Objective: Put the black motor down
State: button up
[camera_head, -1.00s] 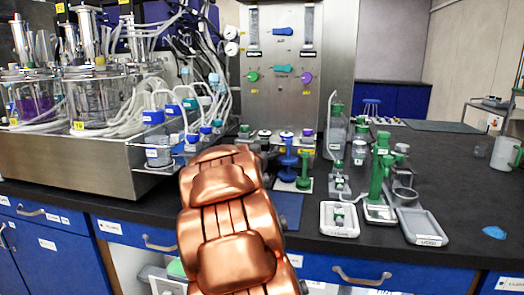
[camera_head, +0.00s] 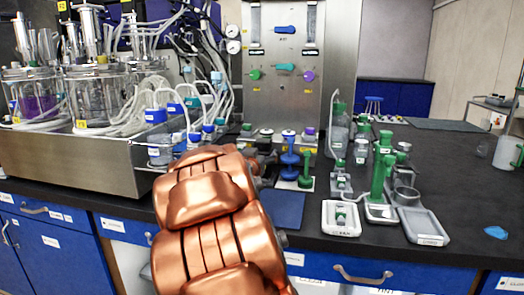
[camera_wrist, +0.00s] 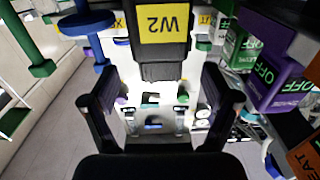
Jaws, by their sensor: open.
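In the head view my copper-coloured arm reaches to the bench and hides the gripper. The motor cannot be clearly made out there.
Blue (camera_head: 289,155) and green (camera_head: 307,170) stands are just right of my arm, by a blue mat (camera_head: 284,210). Bioreactor vessels (camera_head: 95,95) with tubing stand left. A steel valve panel (camera_head: 300,75) rises behind. A purple "OFF" block (camera_wrist: 285,85) is close on the wrist view's right.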

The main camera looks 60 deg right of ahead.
jog(key=shift+v, duration=2.85)
